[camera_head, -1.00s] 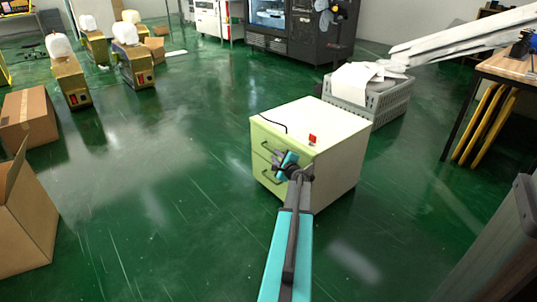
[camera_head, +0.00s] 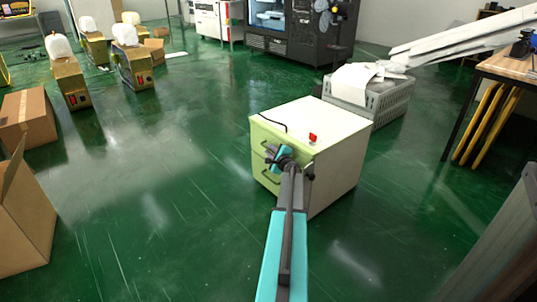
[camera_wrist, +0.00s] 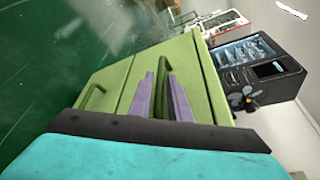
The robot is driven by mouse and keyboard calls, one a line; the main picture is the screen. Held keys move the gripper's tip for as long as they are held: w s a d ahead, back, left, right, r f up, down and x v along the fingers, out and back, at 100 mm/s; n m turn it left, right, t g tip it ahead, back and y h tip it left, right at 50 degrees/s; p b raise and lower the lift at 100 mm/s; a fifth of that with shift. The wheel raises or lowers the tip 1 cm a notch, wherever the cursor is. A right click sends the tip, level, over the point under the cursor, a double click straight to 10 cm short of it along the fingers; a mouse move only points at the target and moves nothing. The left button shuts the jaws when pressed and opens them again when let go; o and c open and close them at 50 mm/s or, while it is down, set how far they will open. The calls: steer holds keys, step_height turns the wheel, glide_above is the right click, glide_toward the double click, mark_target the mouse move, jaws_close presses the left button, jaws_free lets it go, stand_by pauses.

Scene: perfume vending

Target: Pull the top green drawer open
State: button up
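The pale cabinet (camera_head: 335,165) has a green front with two drawers. The top green drawer (camera_wrist: 195,85) looks closed, flush with the lower drawer (camera_wrist: 105,80). In the wrist view, turned sideways, the top drawer's dark green handle (camera_wrist: 163,92) lies between the two purple fingers of my gripper (camera_wrist: 165,75). The fingers stand apart on either side of the handle; I cannot see clear contact. In the head view my gripper (camera_head: 272,158) is at the front's upper part and hides part of the top handle. The lower handle (camera_wrist: 92,97) is free.
A red button (camera_head: 312,137) and a black cable (camera_head: 272,123) are on the cabinet top. A grey crate (camera_head: 375,95) stands behind it. Cardboard boxes (camera_head: 27,122) stand at the left. The green floor (camera_head: 165,190) before the drawers is clear.

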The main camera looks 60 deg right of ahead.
steer(key=shift+w+d+f, duration=0.1)
steer(key=shift+w+d, duration=0.1)
steer(key=shift+w, duration=0.1)
jaws_close()
